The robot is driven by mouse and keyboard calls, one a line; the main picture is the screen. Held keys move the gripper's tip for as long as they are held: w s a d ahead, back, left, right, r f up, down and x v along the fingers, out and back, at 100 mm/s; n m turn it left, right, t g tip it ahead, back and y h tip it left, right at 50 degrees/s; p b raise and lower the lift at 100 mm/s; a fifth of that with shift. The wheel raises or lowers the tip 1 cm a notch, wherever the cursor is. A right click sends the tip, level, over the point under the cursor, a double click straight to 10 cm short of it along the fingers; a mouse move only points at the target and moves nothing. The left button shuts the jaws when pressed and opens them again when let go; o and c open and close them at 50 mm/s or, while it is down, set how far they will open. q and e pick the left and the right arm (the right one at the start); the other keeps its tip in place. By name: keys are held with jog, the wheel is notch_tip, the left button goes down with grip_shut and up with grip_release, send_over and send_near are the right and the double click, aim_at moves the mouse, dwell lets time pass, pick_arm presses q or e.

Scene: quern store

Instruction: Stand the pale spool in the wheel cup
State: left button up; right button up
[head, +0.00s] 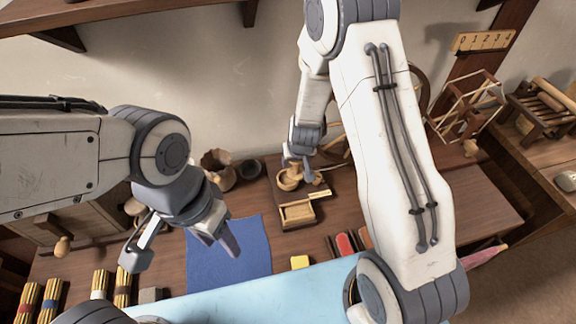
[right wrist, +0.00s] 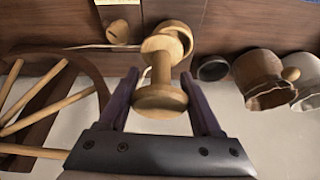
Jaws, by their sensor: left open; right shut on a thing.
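The pale spool (right wrist: 160,100) is between the fingers of my right gripper (right wrist: 160,84) in the right wrist view, with one wide flange towards the camera. My right gripper is shut on it. A round wooden cup-like piece (right wrist: 175,33), apparently the wheel cup, shows just beyond the spool; I cannot tell whether they touch. In the head view this piece (head: 289,180) is below my right gripper (head: 299,168) on a dark board, and the spool is hard to make out. My left gripper (head: 182,246) is open and empty above the table, near the blue cloth (head: 228,262).
A wooden frame (head: 467,103) stands at the right.

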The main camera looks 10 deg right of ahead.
jog(key=shift+w+a+f, duration=0.3)
jog(key=shift+w+f, duration=0.25)
jog(key=shift+f, duration=0.5)
jog(key=shift+w+a+f, duration=0.25)
jog(key=shift+w+f, duration=0.35)
jog(key=shift+f, duration=0.45)
jog(key=shift+w+a+f, duration=0.3)
jog(key=shift+w+f, duration=0.25)
jog(key=shift+f, duration=0.5)
pick_arm(q)
jog(key=shift+r, duration=0.5)
pick_arm(e)
jog(key=shift+f, duration=0.3)
jog(key=o, duration=1.4)
pick_arm(q)
jog(key=shift+f, duration=0.25)
